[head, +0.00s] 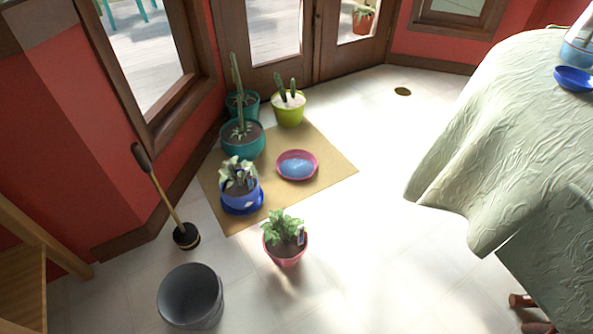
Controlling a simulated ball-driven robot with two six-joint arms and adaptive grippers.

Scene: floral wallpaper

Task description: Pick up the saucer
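A round, shallow pink saucer (283,175) with a blue inside, perhaps water, lies on the tan mat (325,176) in the middle of the head view. Another blue saucer (230,210) sits under a blue pot (251,196) with a leafy plant. A blue shallow dish (573,80), perhaps also a saucer, is on the cloth-covered table (500,130) at the right, in front of a blue object (580,50) cut by the picture edge. Neither of my grippers shows in the head view.
Teal pots (243,147) and a lime pot (289,114) with cacti stand behind the saucer. A pink pot (286,254) stands in front. A grey bin (190,298) and a plunger (186,236) are at the lower left. White floor between mat and table is clear.

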